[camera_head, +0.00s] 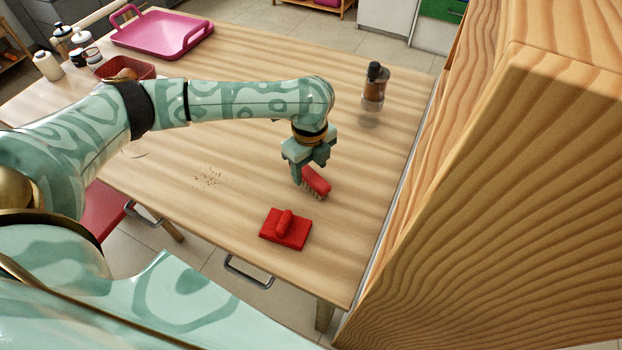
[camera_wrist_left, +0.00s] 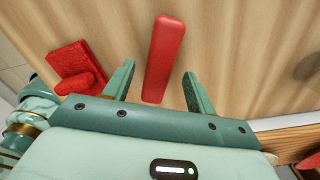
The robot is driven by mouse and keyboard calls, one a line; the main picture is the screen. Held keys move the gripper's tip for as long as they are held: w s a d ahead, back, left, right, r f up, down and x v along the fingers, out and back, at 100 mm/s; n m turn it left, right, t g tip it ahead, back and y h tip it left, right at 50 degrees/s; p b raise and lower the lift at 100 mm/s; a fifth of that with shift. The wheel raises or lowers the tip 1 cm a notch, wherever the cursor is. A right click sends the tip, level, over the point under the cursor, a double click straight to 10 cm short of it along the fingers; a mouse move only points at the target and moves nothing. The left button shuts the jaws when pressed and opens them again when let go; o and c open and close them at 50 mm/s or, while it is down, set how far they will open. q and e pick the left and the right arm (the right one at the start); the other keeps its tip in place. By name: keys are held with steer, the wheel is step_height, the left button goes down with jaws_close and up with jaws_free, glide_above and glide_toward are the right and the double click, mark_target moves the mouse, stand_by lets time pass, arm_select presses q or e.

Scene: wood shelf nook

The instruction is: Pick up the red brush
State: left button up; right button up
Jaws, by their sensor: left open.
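The red brush (camera_head: 316,181) lies on the wooden table, its pale bristles showing along its near side. My left gripper (camera_head: 306,170) is right above the brush, pointing down. In the left wrist view the red brush (camera_wrist_left: 165,55) shows from above, and its near end reaches between the two open fingers (camera_wrist_left: 158,88). The fingers stand apart on either side of it, with gaps, and the jaws hold nothing. I cannot tell the exact height of the fingertips over the table. My right gripper is not in view.
A red block with a handle (camera_head: 272,236) lies near the table's front edge, with dark crumbs (camera_head: 210,178) to its upper left. A dark-topped jar (camera_head: 374,88) stands further back. A pink tray (camera_head: 150,38) and bottles are at the far left. A wooden panel (camera_head: 500,190) rises at the right.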

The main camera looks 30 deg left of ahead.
mark_target(309, 173)
arm_select(q)
step_height(309, 173, down, 4)
steer(key=shift+b, duration=0.8)
steer(key=shift+r, duration=0.2)
steer(key=c, duration=1.2)
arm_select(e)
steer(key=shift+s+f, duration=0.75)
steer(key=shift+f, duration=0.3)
arm_select(q)
steer(key=shift+r, duration=0.1)
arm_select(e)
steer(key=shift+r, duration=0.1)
